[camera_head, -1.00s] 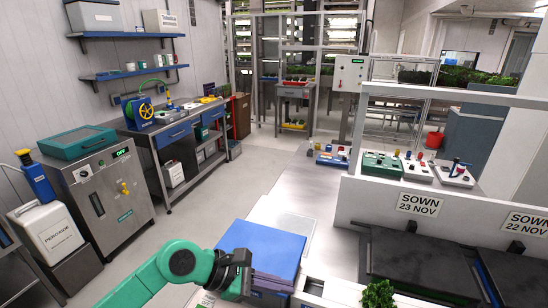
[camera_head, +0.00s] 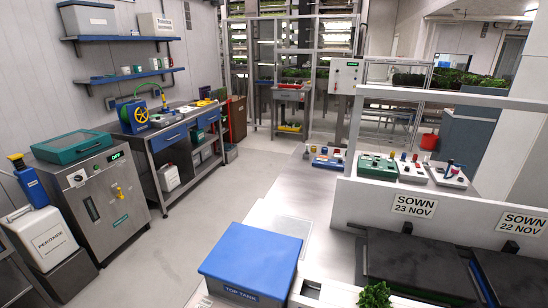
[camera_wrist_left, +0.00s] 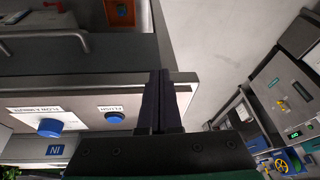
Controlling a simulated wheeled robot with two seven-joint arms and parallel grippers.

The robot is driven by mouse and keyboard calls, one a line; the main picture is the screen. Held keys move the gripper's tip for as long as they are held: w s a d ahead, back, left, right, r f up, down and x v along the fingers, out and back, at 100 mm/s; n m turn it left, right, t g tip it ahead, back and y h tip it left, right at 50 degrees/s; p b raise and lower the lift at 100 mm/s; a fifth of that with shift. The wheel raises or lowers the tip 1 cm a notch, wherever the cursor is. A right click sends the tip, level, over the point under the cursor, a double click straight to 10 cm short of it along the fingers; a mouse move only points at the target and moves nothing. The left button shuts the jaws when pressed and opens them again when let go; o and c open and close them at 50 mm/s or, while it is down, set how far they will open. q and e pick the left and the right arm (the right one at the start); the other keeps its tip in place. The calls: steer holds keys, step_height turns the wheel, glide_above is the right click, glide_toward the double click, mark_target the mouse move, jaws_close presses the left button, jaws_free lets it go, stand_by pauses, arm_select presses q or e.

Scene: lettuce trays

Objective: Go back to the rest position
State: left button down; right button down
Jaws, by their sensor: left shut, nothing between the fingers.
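My left gripper (camera_wrist_left: 160,80) shows only in the left wrist view. Its two dark fingers are pressed together with nothing between them. They stand in front of a pale counter edge; whether they touch it I cannot tell. My left arm is out of the head view. My right gripper is in neither view.
A blue-lidded tank marked TOP TANK (camera_head: 254,258) stands at the lower middle, with a green lettuce (camera_head: 375,296) to its right. A steel cabinet (camera_head: 100,200) stands at left. The floor between is clear. Blue knobs (camera_wrist_left: 48,128) show near the fingers.

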arm_select(q)
steer(key=s+f+g, duration=0.2)
steer(key=s+f, duration=0.1)
steer(key=f, duration=2)
steer(key=s+a+f+g, duration=0.1)
steer(key=s+a+f, duration=0.1)
steer(key=s+f, duration=1.3)
steer(key=shift+s+a, duration=0.35)
steer(key=shift+s, duration=0.8)
